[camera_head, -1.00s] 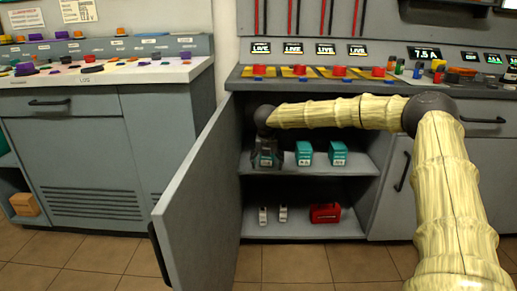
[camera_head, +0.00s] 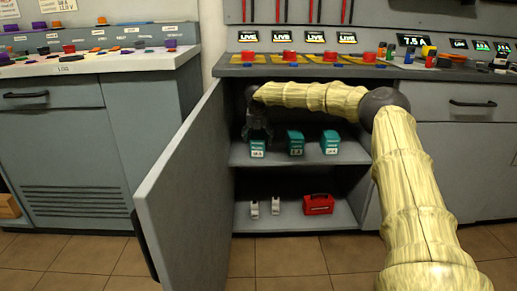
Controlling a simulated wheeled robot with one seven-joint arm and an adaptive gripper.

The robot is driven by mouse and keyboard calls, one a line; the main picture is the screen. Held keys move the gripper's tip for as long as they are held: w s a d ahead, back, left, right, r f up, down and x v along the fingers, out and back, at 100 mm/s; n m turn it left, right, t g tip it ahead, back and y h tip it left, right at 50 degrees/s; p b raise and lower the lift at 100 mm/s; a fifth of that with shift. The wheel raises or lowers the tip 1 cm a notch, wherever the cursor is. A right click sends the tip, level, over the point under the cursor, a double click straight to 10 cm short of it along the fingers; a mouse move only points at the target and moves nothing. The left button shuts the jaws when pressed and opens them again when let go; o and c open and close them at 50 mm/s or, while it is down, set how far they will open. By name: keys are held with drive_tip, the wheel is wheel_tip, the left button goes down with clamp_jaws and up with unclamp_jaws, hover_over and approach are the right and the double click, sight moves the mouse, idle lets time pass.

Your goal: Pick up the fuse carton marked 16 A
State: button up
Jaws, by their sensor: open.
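Three teal cartons with white labels stand in a row on the upper shelf of the open cabinet. The left carton (camera_head: 257,148) has a label that seems to read 16 A, but it is small and blurred. The middle carton (camera_head: 295,144) and right carton (camera_head: 330,143) have labels too small to read surely. The left carton rests on the shelf.
The cabinet door (camera_head: 185,190) stands open at the left, close to my gripper's side. The upper shelf (camera_head: 350,154) is clear at the right. The lower shelf (camera_head: 290,223) holds two small white items and a red case (camera_head: 318,204). The countertop (camera_head: 300,71) overhangs my arm.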

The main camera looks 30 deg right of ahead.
drive_tip(key=shift+w+d+b, duration=0.3)
drive_tip(key=shift+w+d, duration=0.15)
drive_tip(key=shift+w, duration=0.25)
drive_tip(key=b+x, duration=0.2)
drive_tip(key=x, duration=0.3)
drive_tip(key=shift+s+f+p, duration=0.1)
drive_tip(key=shift+f+p, duration=0.1)
drive_tip(key=shift+p, duration=0.15)
idle(0.6)
drive_tip(key=c, duration=1.2)
